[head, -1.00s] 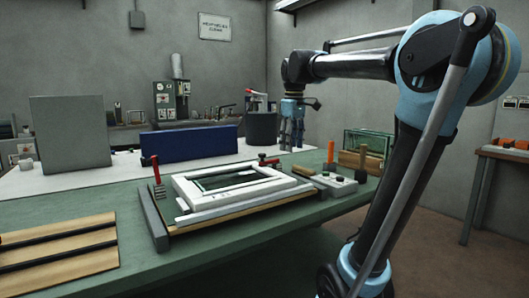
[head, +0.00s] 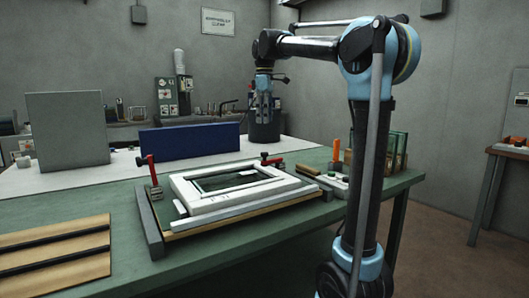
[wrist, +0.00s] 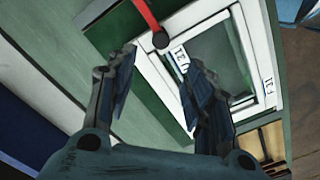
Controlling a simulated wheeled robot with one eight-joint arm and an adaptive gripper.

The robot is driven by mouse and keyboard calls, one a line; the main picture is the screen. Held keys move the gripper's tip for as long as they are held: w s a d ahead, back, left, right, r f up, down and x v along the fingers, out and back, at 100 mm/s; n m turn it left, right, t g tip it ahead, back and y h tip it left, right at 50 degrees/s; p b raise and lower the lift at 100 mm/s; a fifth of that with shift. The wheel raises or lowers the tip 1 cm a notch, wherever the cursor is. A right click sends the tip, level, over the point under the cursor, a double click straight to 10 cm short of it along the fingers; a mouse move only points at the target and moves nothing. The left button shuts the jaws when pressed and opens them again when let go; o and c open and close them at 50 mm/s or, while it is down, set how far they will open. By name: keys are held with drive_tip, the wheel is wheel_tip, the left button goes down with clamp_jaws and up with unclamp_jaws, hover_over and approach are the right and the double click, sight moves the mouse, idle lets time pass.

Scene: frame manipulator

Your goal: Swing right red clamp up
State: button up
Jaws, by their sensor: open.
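The right red clamp (head: 273,160) sits at the far right corner of the white frame (head: 205,205), its red part lying low. In the wrist view a red bar (wrist: 143,14) with a dark round tip (wrist: 161,40) reaches in from the top edge beside the frame's corner; its other end is out of view. My gripper (head: 262,117) points down above and behind the right clamp, apart from it. In the wrist view my gripper (wrist: 158,72) is open and empty, with the dark tip beyond the gap between its fingers. The left red clamp (head: 152,168) has its handle upright.
The frame lies on a wooden board on the green table (head: 215,260). A grey bar (head: 150,225) borders it at left. A blue panel (head: 190,139) and a dark bin (head: 262,132) stand behind. An orange-handled tool (head: 337,148) stands at right.

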wheel_tip(320, 180, down, 14)
drive_tip(key=shift+r, duration=0.15)
idle(0.3)
drive_tip(key=shift+c, duration=0.6)
clamp_jaws()
